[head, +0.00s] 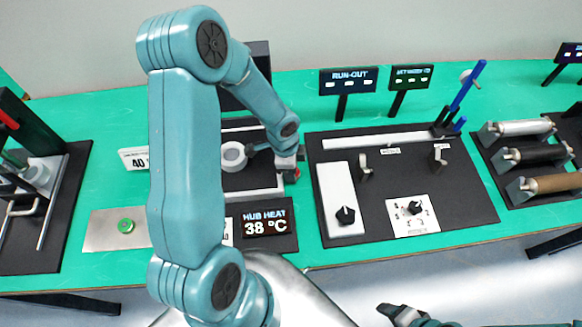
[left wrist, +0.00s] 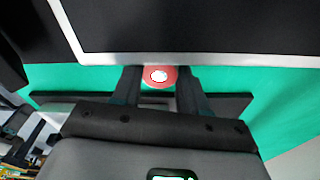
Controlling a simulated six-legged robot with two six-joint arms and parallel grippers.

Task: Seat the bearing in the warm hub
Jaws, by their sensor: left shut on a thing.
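My left gripper (head: 294,174) is at the right side of the hub station, shut on a small red round knob (left wrist: 159,77) with a whitish centre. The red of the knob shows only slightly in the head view. A whitish ring-shaped part (head: 233,154), which looks like the hub, sits on the dark station board left of the gripper. The hub heat display (head: 264,222) reads 38 °C. I cannot make out the bearing for sure; my left arm hides part of the station. My right gripper (head: 390,310) is low at the bottom edge, its jaws unclear.
A sign reading 40 (head: 134,160) stands left of my arm. The run-out board (head: 450,205) with knobs and a blue-handled stand is to the right. Rollers (head: 545,185) lie at far right.

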